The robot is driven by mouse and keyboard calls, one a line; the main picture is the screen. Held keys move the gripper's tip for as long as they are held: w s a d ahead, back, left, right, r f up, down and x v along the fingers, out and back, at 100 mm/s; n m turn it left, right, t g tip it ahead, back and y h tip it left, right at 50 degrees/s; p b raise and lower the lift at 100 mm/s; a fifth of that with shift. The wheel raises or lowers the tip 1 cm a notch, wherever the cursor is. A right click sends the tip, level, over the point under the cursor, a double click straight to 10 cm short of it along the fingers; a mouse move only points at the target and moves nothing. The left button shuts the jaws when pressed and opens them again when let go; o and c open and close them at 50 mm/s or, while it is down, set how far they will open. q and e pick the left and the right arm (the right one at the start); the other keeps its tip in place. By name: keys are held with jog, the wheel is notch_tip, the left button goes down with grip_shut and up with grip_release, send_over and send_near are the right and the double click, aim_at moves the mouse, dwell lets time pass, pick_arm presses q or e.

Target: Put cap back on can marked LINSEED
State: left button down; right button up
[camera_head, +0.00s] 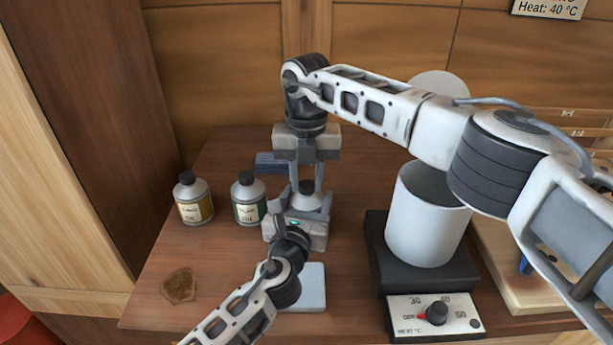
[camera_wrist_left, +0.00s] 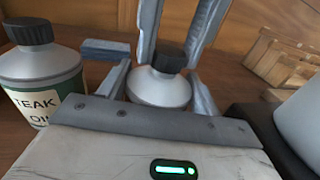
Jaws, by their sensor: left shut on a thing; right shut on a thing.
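A grey metal can (camera_head: 312,201) stands between the fingers of my left gripper (camera_head: 306,205), which is shut on its body. It also shows in the left wrist view (camera_wrist_left: 158,90). Its label is hidden. A black cap (camera_wrist_left: 171,58) is at the can's neck, upright; whether it is fully seated I cannot tell. My right gripper (camera_head: 305,180) points down from above and is shut on the cap, with a finger on each side (camera_wrist_left: 172,50). Two other capped cans stand to the left: one with a green TEAK OIL label (camera_head: 248,211), one with a yellowish label (camera_head: 196,210), hard to read.
A white pot (camera_head: 412,225) stands on a black hotplate (camera_head: 376,262) to the right, its knob panel in front. A blue-grey block (camera_head: 268,163) lies behind the cans. A pale pad (camera_head: 313,290) and brown patch (camera_head: 179,286) lie in front.

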jog(key=m, duration=0.9)
jog(key=o, duration=1.1)
jog(key=shift+o, duration=0.2)
notch_tip(320, 180, up, 12)
